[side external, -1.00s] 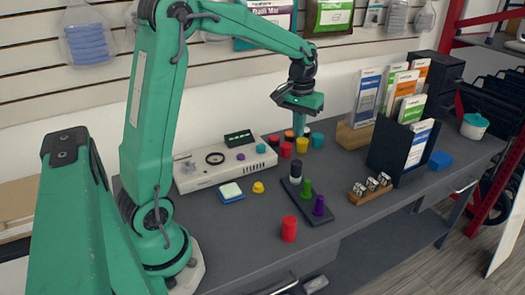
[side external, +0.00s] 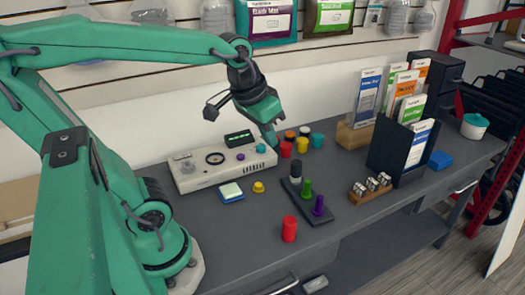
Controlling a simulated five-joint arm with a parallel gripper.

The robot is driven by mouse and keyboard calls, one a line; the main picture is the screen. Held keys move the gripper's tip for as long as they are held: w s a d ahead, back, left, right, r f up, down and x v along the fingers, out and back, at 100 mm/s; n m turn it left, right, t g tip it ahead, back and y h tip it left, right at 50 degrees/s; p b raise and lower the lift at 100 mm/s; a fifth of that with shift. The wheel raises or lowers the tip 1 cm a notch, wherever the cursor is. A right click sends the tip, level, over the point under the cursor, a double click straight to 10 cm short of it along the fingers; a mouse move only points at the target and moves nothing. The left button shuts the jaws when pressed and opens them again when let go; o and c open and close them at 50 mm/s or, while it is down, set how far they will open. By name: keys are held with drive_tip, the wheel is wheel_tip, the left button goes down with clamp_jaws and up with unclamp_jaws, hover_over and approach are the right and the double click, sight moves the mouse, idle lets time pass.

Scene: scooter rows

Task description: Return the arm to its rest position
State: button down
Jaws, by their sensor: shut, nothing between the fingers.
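My gripper (side external: 273,141) is shut and empty. It hangs tilted above the bench, just in front of the right end of the white panel box (side external: 205,181) and close to a red cylinder (side external: 285,149). I cannot tell whether its tip touches anything.
A dark file holder (side external: 402,150) stands at the right. The bench front is mostly clear.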

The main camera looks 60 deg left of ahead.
drive_tip(key=shift+m+t, duration=0.7)
drive_tip(key=s, duration=0.1)
drive_tip(key=s+d, duration=0.1)
drive_tip(key=s, duration=0.1)
drive_tip(key=s+d+f, duration=0.1)
drive_tip(key=s, duration=0.1)
drive_tip(key=shift+f, duration=0.1)
